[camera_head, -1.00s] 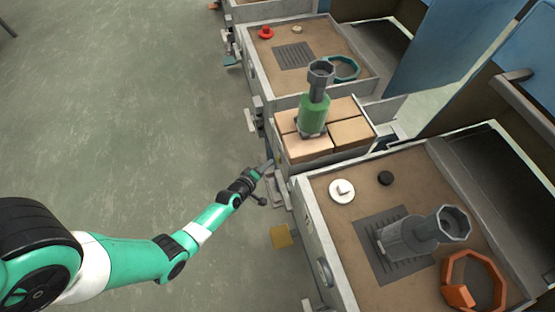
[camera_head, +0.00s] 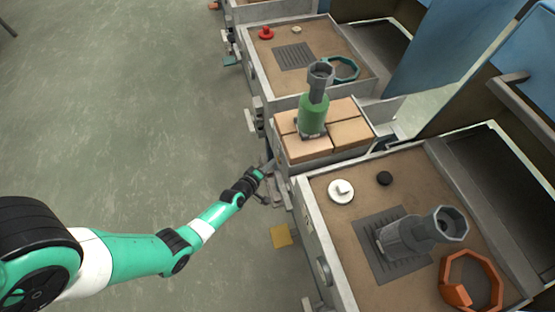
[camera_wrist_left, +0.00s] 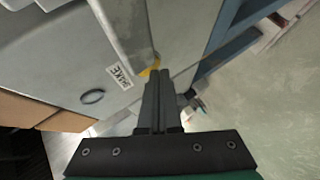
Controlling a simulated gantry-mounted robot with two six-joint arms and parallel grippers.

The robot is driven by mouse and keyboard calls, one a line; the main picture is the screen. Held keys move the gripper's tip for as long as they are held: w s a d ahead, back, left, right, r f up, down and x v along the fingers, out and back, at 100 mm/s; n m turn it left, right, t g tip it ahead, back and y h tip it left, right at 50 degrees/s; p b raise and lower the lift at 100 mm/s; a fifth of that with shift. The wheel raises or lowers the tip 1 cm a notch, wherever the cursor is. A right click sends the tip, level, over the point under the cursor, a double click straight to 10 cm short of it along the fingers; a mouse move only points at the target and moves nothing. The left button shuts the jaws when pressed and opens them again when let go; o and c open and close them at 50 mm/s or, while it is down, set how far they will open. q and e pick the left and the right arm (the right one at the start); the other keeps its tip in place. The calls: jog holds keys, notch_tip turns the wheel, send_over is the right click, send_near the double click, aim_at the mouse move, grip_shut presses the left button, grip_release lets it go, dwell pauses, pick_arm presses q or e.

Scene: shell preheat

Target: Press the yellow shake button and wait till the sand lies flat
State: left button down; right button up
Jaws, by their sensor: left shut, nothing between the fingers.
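The yellow shake button (camera_wrist_left: 150,68) shows in the left wrist view, partly hidden behind my fingertips, beside a white label reading SHAKE (camera_wrist_left: 119,77). My left gripper (camera_wrist_left: 157,78) is shut and empty, its tips at or very near the button; I cannot tell whether they touch. In the head view my left gripper (camera_head: 268,171) is beside the left side of the grey stations, and the button cannot be made out there. Sandy-brown surfaces fill the near tray (camera_head: 311,215) and the far tray (camera_head: 247,66); I cannot tell how flat any sand lies. My right gripper is out of view.
A green metal shell (camera_head: 313,114) stands on tan blocks (camera_head: 350,132). The floor at left is clear.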

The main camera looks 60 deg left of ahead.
pick_arm(q)
jog(key=shift+w, duration=0.35)
jog(key=shift+s, duration=0.1)
dwell(0.5)
jog(key=shift+s+a+b, duration=0.1)
jog(key=shift+s+b, duration=0.3)
jog(key=shift+s, duration=0.3)
jog(key=s+b, duration=0.2)
jog(key=s+a+b, duration=0.1)
jog(key=s+b, duration=0.1)
jog(key=s, duration=0.1)
jog(key=shift+a+b, duration=0.1)
jog(key=shift+b, duration=0.2)
jog(key=shift+w, duration=0.1)
dwell(0.5)
